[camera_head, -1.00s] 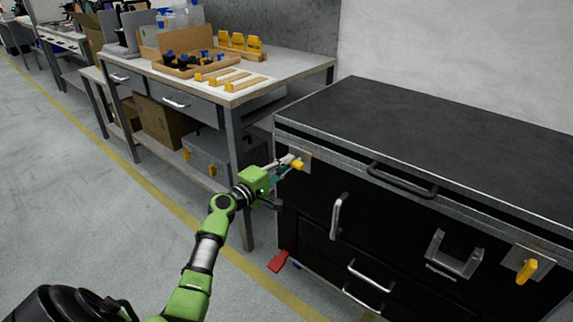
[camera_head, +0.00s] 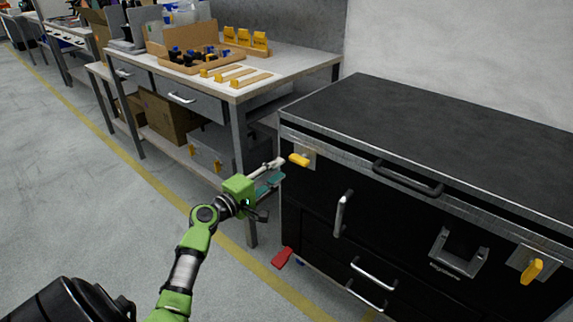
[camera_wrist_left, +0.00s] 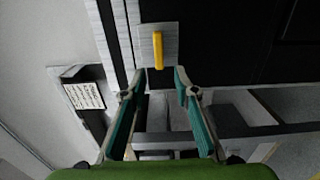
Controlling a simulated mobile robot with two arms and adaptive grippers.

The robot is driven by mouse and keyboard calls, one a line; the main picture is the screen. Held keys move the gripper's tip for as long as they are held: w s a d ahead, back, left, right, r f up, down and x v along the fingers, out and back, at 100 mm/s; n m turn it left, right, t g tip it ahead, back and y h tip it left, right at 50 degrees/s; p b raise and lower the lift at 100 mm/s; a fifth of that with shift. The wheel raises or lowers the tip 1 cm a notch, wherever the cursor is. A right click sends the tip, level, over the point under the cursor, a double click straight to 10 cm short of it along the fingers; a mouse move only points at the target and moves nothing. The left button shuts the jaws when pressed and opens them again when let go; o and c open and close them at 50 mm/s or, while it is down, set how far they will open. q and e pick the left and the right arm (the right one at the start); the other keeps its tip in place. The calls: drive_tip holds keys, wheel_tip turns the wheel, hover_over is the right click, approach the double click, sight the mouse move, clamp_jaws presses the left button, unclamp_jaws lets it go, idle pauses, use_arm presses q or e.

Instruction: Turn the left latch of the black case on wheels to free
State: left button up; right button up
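The black case on wheels (camera_head: 440,130) stands at the right. Its left latch (camera_head: 299,159) is a yellow handle on a metal plate, lying roughly level along the lid seam. In the left wrist view the latch (camera_wrist_left: 158,50) shows ahead of the fingers. My left gripper (camera_head: 276,171) is just left of the latch, apart from it. In the left wrist view its two teal-padded fingers (camera_wrist_left: 159,75) are spread, with nothing between them. The right latch (camera_head: 530,271) is yellow and points steeply up and down. My right gripper is not in view.
A workbench (camera_head: 290,70) with yellow-handled parts and a cardboard tray stands left of the case. A grey case (camera_head: 205,150) sits on its lower shelf. A red caster pedal (camera_head: 282,257) sticks out at the floor. The floor at left is clear.

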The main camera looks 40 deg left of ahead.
use_arm(q)
drive_tip(key=s, duration=0.5)
drive_tip(key=shift+s+a, duration=0.1)
drive_tip(key=shift+a, duration=0.1)
idle(0.3)
